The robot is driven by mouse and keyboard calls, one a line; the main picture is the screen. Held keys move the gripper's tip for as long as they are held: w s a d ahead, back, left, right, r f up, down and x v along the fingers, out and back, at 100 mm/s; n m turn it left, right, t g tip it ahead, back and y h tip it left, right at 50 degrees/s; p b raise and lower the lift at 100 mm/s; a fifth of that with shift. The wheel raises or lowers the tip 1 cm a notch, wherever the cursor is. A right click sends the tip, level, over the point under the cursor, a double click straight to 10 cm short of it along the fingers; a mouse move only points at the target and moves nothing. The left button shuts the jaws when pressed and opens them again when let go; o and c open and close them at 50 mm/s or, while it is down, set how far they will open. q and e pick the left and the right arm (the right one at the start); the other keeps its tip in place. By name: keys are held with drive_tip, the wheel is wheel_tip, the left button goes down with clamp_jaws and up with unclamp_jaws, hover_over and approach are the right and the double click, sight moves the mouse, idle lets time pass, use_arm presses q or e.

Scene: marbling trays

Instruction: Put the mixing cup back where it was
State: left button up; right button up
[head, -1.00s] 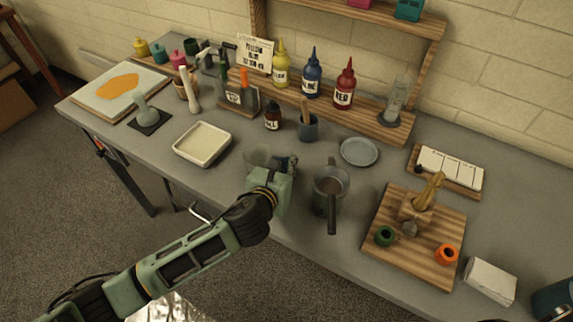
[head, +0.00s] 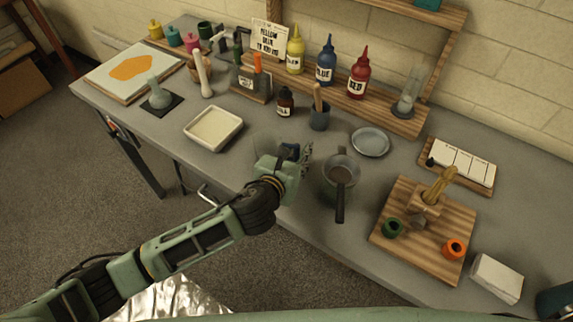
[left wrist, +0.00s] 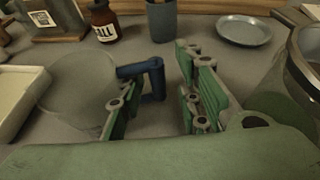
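The clear mixing cup (left wrist: 75,85), with a dark blue handle, stands on the grey table; it also shows faintly in the head view (head: 266,143). My left gripper (left wrist: 165,92) is open around the handle (left wrist: 152,78). One finger is on the cup side of the handle and the other is apart from it on the right. In the head view my left gripper (head: 296,154) is just right of the cup, at the table's front part. The cup's lower part is partly hidden by the gripper. My right gripper is not in view.
A pale tray (head: 239,125) lies left of the cup. A pan with a dark handle (head: 340,205) stands close on the right. Behind are a brown bottle (head: 285,103), a grey pot (head: 319,118) and a round plate (head: 371,141).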

use_arm(q)
drive_tip(key=v, duration=1.1)
drive_tip(key=shift+f, duration=0.1)
